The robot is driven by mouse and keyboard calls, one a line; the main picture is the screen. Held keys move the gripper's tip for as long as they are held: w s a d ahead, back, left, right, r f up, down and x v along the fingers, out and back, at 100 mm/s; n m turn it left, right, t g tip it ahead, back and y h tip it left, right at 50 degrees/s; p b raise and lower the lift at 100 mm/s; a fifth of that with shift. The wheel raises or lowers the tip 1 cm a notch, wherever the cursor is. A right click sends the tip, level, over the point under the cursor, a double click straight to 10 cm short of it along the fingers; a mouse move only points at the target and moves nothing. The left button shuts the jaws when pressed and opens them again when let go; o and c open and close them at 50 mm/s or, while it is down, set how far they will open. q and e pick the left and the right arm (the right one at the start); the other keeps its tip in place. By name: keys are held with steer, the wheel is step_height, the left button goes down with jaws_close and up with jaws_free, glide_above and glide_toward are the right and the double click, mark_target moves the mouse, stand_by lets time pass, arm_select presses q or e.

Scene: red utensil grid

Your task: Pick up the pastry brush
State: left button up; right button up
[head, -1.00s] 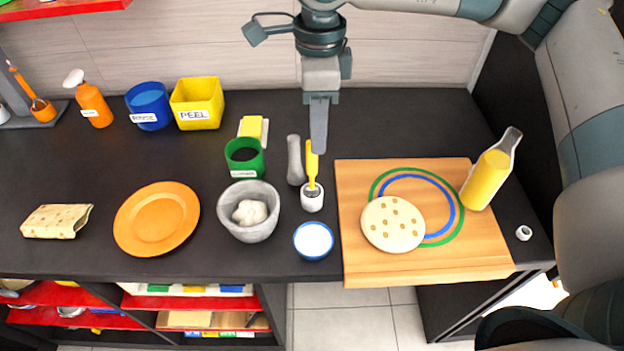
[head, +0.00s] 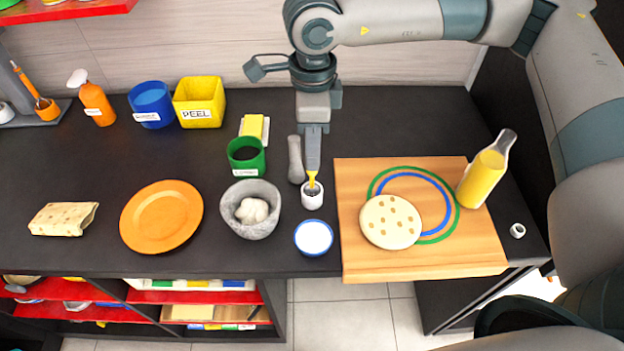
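The pastry brush (head: 312,178) has a yellow handle and stands in a small white cup (head: 312,199) with a dark inside, left of the cutting board. My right gripper (head: 313,166) points straight down from above, with its fingers level with the handle. They hide most of the handle; only its lower part shows below the fingertips. The fingers are seen edge-on, so I cannot tell whether they are closed on it. My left gripper is not in view.
Close around the cup are a grey pestle (head: 295,160), a green container (head: 246,168), a stone mortar (head: 234,222) with a white bulb in it and a blue bowl (head: 302,240). A wooden board (head: 470,255) with flatbread (head: 391,222) and a yellow bottle (head: 482,179) are right.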

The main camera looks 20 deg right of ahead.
jaws_close()
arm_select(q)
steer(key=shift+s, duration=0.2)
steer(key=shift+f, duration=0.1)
arm_select(e)
steer(key=shift+r, duration=0.1)
